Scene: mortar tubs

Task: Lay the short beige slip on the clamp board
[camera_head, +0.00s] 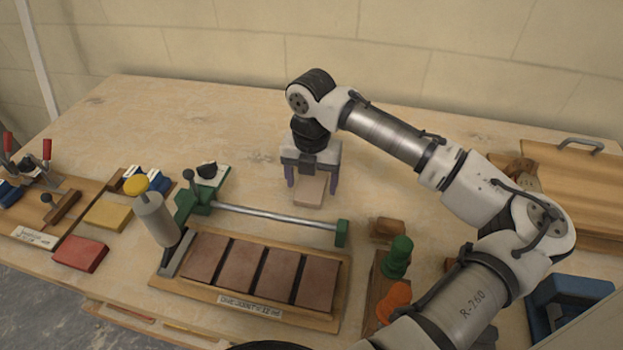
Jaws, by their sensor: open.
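A short beige slip (309,191) lies on the bench behind the long metal bar. My gripper (311,183) is over it, pointing down, with one finger at each side of the slip. The jaws are open; whether a finger touches the slip cannot be told. The slip's back part is hidden by my gripper. What looks like the clamp board (84,199), a wooden board with red-handled clamps (46,150), is at the far left, well away from my gripper. Part of it runs out of the picture.
A red block (80,253) and a yellow block (108,215) lie by the clamp board. A wooden tray (165,282) of brown tiles, a green-ended bar (280,216) and a grey tube with a yellow cap (155,219) stand in front of my gripper. The bench behind is clear.

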